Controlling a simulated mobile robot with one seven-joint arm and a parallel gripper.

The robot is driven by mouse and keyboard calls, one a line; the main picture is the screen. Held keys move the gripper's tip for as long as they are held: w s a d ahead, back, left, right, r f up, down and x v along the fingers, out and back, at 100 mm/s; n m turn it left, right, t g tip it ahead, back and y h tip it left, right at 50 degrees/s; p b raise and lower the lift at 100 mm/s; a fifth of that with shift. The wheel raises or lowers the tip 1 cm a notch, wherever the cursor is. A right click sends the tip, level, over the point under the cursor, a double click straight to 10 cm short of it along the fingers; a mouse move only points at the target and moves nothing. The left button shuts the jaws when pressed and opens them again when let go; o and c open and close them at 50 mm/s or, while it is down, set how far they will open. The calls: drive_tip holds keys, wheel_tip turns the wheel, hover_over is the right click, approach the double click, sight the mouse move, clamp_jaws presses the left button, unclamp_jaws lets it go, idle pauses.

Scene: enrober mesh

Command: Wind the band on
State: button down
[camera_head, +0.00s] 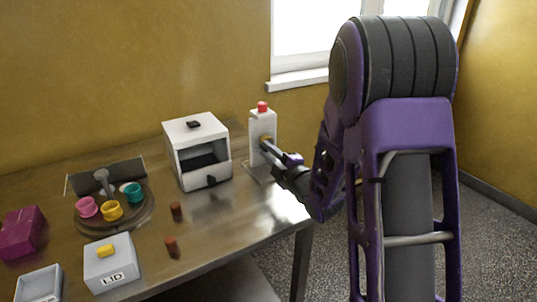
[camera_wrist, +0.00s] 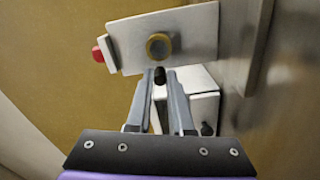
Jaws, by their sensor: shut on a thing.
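A white upright block (camera_head: 262,125) with a red button (camera_head: 262,106) on top stands at the back right of the table. In the wrist view the block (camera_wrist: 190,30) carries a round brass hub (camera_wrist: 158,46), and its red button (camera_wrist: 98,54) points left. My gripper (camera_head: 266,147) reaches the block's front from the right. In the wrist view my gripper's fingers (camera_wrist: 160,76) are closed on a small dark knob (camera_wrist: 159,77) just below the hub. How the knob joins the hub is hidden. No band can be made out clearly.
A white box (camera_head: 184,132) with a dark front opening stands left of the block. A round tray (camera_head: 136,221) with pink, yellow and teal cups, a LID box (camera_head: 110,263), a magenta box (camera_head: 22,232) and two brown pieces (camera_head: 176,211) are further left and forward.

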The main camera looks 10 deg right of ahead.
drive_tip(key=shift+w+d+r+m, duration=0.1)
drive_tip(key=shift+d+r+m, duration=0.2)
drive_tip(key=shift+m, duration=1.4)
drive_tip(key=shift+w+d+r+m, duration=0.15)
drive_tip(key=shift+r+m, duration=0.2)
drive_tip(key=shift+m, duration=1.35)
drive_tip(key=shift+d+r+m, duration=0.2)
drive_tip(key=shift+r+m, duration=0.15)
drive_tip(key=shift+m, duration=1.35)
drive_tip(key=c, duration=0.8)
unclamp_jaws()
